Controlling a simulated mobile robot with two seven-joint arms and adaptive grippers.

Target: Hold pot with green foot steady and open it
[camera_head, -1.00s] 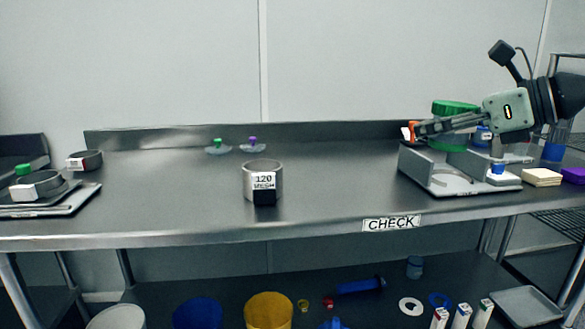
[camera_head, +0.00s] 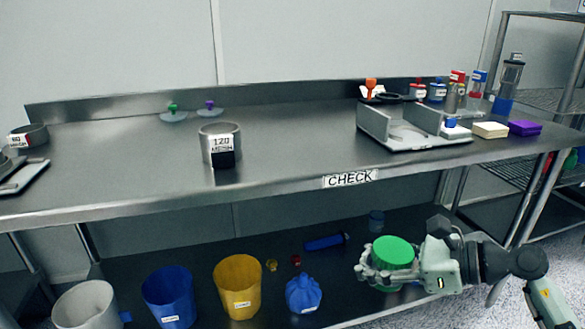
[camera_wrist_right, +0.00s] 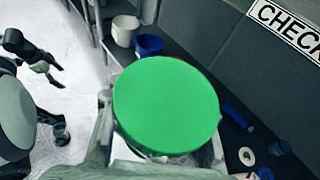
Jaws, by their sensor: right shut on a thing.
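The pot with green foot (camera_head: 393,250) is at the lower right of the head view, in front of the table and below its top. Its broad green round end faces up; most of its body is hidden by that end and my fingers. My right gripper (camera_head: 378,274) is shut around its side and holds it clear of the table top. The green end also fills the middle of the right wrist view (camera_wrist_right: 167,105). My left gripper is not in the head view.
A metal sieve (camera_head: 220,144) and a grey sifter stand (camera_head: 410,135) are on the steel table (camera_head: 290,150). A yellow bucket (camera_head: 239,286), a blue bucket (camera_head: 169,297) and a blue bottle (camera_head: 303,294) are on the lower shelf. The middle of the table top is largely clear.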

